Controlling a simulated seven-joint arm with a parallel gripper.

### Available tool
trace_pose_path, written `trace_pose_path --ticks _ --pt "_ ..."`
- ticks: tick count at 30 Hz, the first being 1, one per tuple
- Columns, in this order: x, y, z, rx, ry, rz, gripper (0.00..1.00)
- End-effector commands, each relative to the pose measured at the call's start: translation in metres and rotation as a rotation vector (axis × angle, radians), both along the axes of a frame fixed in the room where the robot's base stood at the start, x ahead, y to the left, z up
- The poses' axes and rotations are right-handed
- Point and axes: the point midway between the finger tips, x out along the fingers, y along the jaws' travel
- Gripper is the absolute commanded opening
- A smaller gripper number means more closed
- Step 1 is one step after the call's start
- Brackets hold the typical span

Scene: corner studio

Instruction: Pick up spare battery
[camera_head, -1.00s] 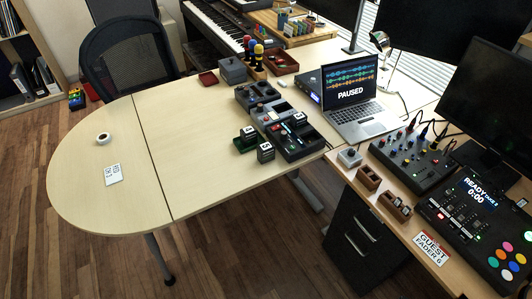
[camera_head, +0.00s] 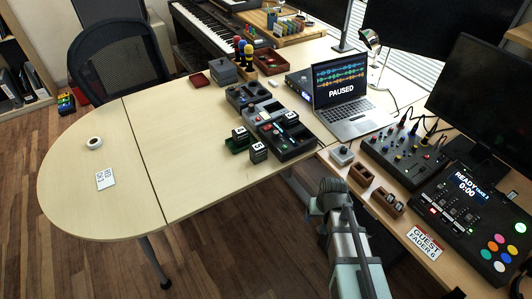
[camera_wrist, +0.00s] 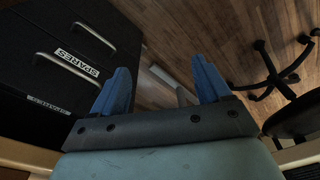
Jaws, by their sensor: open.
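I cannot tell for sure which thing is the spare battery. Two small black blocks with white number labels, a rear block (camera_head: 240,134) by a dark green base and a front block (camera_head: 258,152), stand on the table in the head view. Another labelled block (camera_head: 291,118) sits at the black device behind them. A black cabinet drawer labelled SPARES (camera_wrist: 78,63) is closed at the left of the wrist view. My gripper (camera_wrist: 161,66) is open and empty, its blue fingers apart beside the cabinet, above the floor. Its fingers are not clear in the head view.
The wooden table (camera_head: 190,150) is mostly bare in front, with a tape roll (camera_head: 94,143) and a white card (camera_head: 105,179). A laptop (camera_head: 340,100) stands behind. Two wooden holders (camera_head: 361,174) sit on the right desk. Chair legs (camera_wrist: 275,75) stand on the floor.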

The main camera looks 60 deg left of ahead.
Motion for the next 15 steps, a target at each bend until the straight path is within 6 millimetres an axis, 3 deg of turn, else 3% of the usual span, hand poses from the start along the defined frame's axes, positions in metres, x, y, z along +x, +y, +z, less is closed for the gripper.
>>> trace_pose_path --ticks 1,6,15 --pt "-0.005 0.025 0.017 0.026 -0.013 0.030 0.77" --pt "-0.029 0.090 0.070 0.102 -0.045 0.115 0.77" --pt "-0.067 0.184 0.171 0.231 -0.088 0.251 0.77"
